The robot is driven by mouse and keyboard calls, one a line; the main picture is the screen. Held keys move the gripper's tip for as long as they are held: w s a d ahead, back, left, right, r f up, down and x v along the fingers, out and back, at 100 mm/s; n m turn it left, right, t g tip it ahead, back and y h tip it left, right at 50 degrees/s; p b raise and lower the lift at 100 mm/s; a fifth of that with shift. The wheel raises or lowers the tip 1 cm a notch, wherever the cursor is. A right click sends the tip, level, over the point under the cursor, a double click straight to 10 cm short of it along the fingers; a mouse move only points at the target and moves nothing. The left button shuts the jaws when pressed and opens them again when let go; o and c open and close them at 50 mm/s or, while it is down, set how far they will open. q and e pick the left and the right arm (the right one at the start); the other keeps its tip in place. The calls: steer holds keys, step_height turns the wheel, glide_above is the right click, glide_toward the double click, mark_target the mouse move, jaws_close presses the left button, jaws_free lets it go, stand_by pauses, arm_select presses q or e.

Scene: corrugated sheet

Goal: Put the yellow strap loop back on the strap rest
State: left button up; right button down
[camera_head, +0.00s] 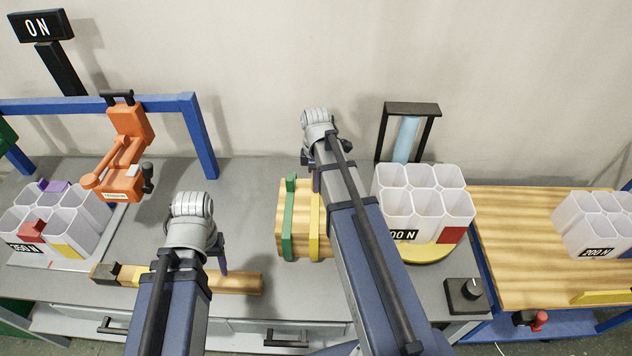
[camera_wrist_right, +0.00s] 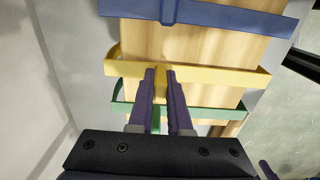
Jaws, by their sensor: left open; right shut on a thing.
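The yellow strap loop (camera_head: 314,232) lies around a pale wooden block (camera_head: 302,212), between a green strap (camera_head: 289,220) and a blue strap (camera_wrist_right: 215,14). My right gripper (camera_head: 317,180) is above the block's far part. In the right wrist view its purple fingers (camera_wrist_right: 161,85) are shut on the raised tab of the yellow strap loop (camera_wrist_right: 220,76). My left gripper (camera_head: 222,262) is open and empty over a wooden bar (camera_head: 235,283). That bar has a dark block and a yellow patch at its left end; it may be the strap rest. My right arm hides the block's right side.
White multi-cell bins (camera_head: 420,203) stand right of the block, with a black knob box (camera_head: 465,295) in front. An orange machine (camera_head: 128,150) and more bins (camera_head: 60,215) are at left. Grey table is clear between the orange machine and block.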

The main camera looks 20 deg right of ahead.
steer(key=shift+f, duration=0.15)
stand_by(0.5)
steer(key=shift+c, duration=1.8)
jaws_free()
steer(key=shift+r+p, duration=2.95)
steer(key=shift+r, duration=0.15)
steer(key=shift+f, duration=0.1)
